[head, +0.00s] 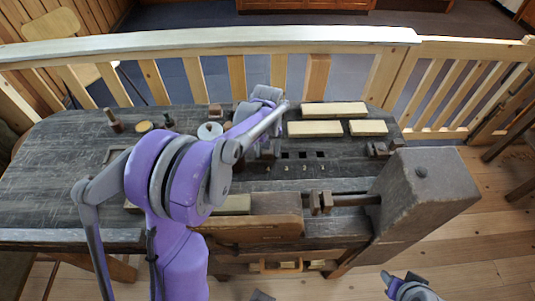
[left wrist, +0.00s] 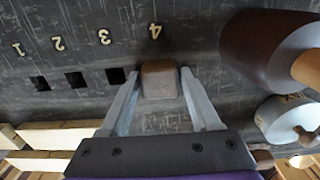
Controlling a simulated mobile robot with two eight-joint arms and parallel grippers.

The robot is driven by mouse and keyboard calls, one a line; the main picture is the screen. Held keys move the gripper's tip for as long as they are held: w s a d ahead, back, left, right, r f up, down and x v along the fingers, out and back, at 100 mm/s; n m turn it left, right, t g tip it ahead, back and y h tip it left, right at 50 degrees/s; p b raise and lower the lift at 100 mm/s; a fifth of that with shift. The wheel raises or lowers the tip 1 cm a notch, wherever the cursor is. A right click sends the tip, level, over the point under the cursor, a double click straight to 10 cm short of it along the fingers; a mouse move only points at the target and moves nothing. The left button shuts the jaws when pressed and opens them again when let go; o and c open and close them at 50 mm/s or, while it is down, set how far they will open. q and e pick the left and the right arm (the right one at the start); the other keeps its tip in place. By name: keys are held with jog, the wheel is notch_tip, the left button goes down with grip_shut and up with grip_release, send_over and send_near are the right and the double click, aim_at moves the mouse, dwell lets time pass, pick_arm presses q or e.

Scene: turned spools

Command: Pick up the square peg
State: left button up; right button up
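The square peg (left wrist: 160,80) is a small brown block in the left wrist view, beside the white number 4 at the end of a row of square holes. My left gripper (left wrist: 160,74) is open, with one finger on each side of the peg and narrow gaps showing between. In the head view my left gripper (head: 266,150) is low over the bench, left of the holes; my arm partly covers it, and I cannot make out the peg there. Part of my right gripper (head: 402,284) shows at the bottom right edge, away from the bench; its fingers are unclear.
Square holes (head: 303,154) run right of the left gripper. Pale wooden blocks (head: 334,109) lie at the back. A vise (head: 425,195) takes up the bench's right end.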

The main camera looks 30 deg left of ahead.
pick_arm(q)
grip_shut()
